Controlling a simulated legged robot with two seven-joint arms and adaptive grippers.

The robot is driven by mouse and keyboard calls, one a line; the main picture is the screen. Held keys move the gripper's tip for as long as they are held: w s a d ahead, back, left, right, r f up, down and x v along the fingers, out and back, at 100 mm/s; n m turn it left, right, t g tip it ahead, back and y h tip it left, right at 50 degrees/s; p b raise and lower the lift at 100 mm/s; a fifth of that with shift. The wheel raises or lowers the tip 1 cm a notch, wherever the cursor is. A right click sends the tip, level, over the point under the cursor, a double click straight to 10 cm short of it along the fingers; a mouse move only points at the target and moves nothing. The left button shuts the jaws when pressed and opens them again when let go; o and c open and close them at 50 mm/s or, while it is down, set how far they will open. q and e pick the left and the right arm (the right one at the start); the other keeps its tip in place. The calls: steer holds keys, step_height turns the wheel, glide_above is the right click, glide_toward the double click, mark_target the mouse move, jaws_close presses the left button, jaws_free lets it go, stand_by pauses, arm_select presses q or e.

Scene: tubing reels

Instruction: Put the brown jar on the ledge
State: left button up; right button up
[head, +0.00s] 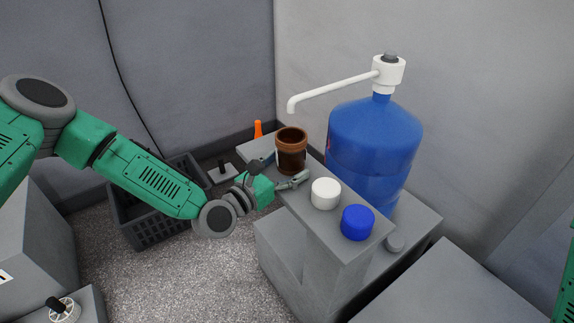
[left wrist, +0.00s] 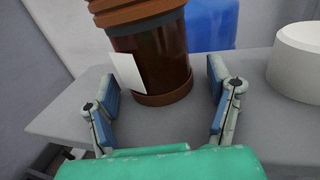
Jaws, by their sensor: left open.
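The brown jar (head: 291,152) stands upright at the far end of the narrow raised grey ledge (head: 333,227). It has a ribbed orange-brown rim and a dark body. In the left wrist view the jar (left wrist: 160,62) shows a white label, and its base rests on the grey surface (left wrist: 75,98). My left gripper (head: 279,172) is open at the near side of the jar. In the left wrist view its fingers (left wrist: 160,84) stand apart on either side of the jar's lower part, with gaps visible. My right gripper is not in view.
A large blue bottle (head: 372,140) with a white pump (head: 388,73) stands right behind. A dark crate (head: 150,232) is on the floor at left.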

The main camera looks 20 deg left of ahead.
arm_select(q)
steer(key=p+v, duration=0.2)
steer(key=v, duration=1)
steer(key=s+d+f+m+g, duration=0.8)
steer(key=s+f+m+g, duration=0.2)
steer(key=s+f+m, duration=0.4)
steer(key=s+a+f+m+g+y, duration=0.2)
steer(key=s+a+m+g+y, duration=0.3)
steer(key=s+a+m, duration=0.6)
steer(key=a+m+y, duration=0.2)
steer(key=a+m, duration=0.1)
steer(key=m, duration=0.3)
steer(key=shift+s+a+f+g+y, duration=0.2)
steer(key=shift+s+a+g+y, duration=0.1)
steer(key=shift+g, duration=0.1)
step_height(320, 180, up, 10)
steer(key=p, duration=1)
